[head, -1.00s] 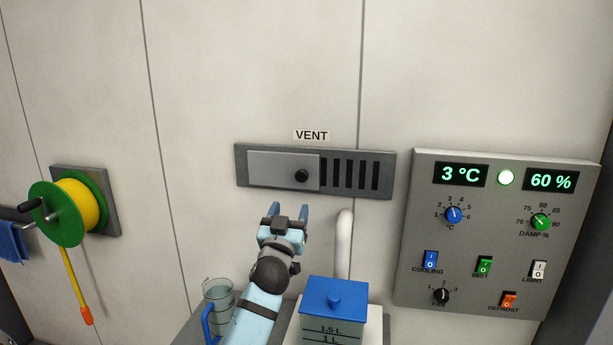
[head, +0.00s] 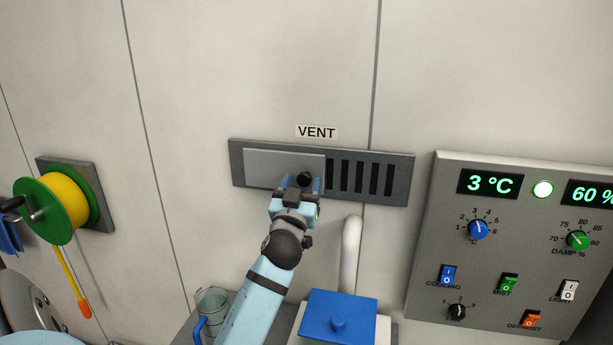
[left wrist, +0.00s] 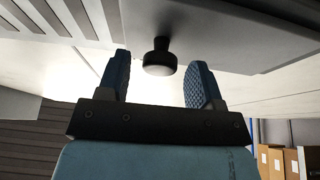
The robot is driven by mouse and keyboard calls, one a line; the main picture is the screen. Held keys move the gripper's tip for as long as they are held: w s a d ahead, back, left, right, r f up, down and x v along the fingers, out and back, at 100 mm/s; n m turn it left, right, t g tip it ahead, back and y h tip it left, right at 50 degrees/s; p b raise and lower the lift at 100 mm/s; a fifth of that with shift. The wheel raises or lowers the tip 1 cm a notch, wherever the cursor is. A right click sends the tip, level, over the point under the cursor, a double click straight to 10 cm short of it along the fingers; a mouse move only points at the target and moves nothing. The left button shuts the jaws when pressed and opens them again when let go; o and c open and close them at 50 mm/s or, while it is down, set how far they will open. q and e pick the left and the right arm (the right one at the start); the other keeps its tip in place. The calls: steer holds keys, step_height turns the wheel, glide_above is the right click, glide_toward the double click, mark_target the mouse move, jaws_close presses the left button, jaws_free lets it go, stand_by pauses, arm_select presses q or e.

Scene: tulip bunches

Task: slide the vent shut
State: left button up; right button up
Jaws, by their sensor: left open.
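The vent (head: 400,197) is a dark grey frame on the wall under a VENT label (head: 316,132). Its light grey sliding plate (head: 270,167) covers the left part, and several dark slots (head: 360,177) show open at the right. A black knob (head: 305,179) sticks out near the plate's right end. My left gripper (head: 301,187) is open just below and in front of the knob. In the left wrist view the knob (left wrist: 160,60) shows between the two blue fingers (left wrist: 160,83), with a gap on both sides. My right gripper is not in view.
A control panel (head: 500,255) with displays, knobs and switches is at the right. A blue-lidded container (head: 340,312) and a glass jug (head: 212,302) stand below. A white pipe (head: 350,245) rises behind the container. A green and yellow reel (head: 58,205) hangs at the left.

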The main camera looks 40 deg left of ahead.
arm_select(q)
steer(key=shift+w+r, duration=0.1)
steer(key=shift+w, duration=0.05)
jaws_close()
stand_by(0.4)
